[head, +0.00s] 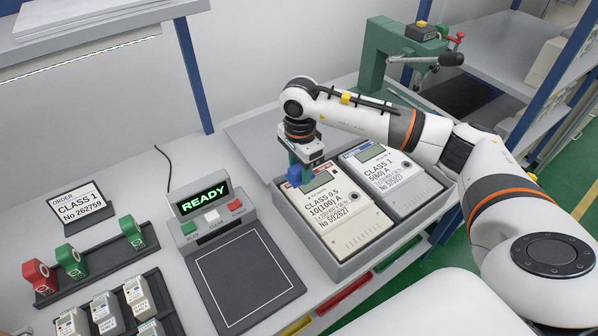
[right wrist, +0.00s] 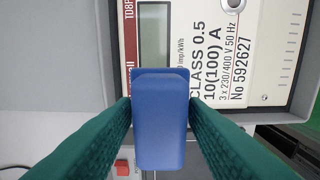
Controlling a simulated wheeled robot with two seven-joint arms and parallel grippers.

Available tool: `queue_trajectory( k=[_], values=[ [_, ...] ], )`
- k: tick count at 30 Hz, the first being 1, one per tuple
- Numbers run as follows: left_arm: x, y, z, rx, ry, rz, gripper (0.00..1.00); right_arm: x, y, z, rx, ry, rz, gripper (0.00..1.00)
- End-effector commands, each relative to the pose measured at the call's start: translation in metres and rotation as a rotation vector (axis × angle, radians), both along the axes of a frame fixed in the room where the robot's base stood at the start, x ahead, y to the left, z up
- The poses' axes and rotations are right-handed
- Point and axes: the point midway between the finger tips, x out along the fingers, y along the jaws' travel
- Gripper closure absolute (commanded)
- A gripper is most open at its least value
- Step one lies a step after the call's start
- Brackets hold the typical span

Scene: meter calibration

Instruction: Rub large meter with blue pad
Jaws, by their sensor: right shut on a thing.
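Two large meters lie side by side in a grey tray (head: 352,268). The left large meter (head: 345,222) reads CLASS 0.5, 10(100) A, No 592627; the right large meter (head: 398,185) reads CLASS 1, 5(60) A. My right gripper (head: 299,178) is over the upper left end of the left meter. It is shut on the blue pad (right wrist: 160,120), which stands between the green fingers in the right wrist view. The pad's far end overlaps the edge of that meter's display (right wrist: 153,38). I cannot tell whether the pad touches the meter. My left gripper is not in view.
A test station (head: 247,275) with a READY display (head: 203,198) and buttons stands left of the tray. An order card (head: 79,205) reads CLASS 1, No 262759. Red and green seals (head: 71,261) and small meters (head: 105,311) are at lower left. A green press (head: 392,55) stands behind.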

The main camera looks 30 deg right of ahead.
Motion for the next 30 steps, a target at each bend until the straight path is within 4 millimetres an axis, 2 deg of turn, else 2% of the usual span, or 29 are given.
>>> queue_trajectory(
  k=[3, 8, 26, 30],
  values=[
    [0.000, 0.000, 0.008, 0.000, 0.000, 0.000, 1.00, 0.001, -0.001, 0.014, 0.001, -0.002, -0.003, 0.82],
    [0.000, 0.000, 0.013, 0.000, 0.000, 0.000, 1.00, 0.001, -0.002, 0.024, 0.001, -0.001, -0.007, 0.82],
    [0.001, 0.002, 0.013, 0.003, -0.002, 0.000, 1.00, 0.000, -0.002, 0.025, 0.000, -0.001, 0.000, 0.82],
    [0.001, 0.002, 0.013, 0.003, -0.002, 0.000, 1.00, -0.011, 0.011, 0.028, 0.000, -0.003, 0.149, 0.82]
  ],
)
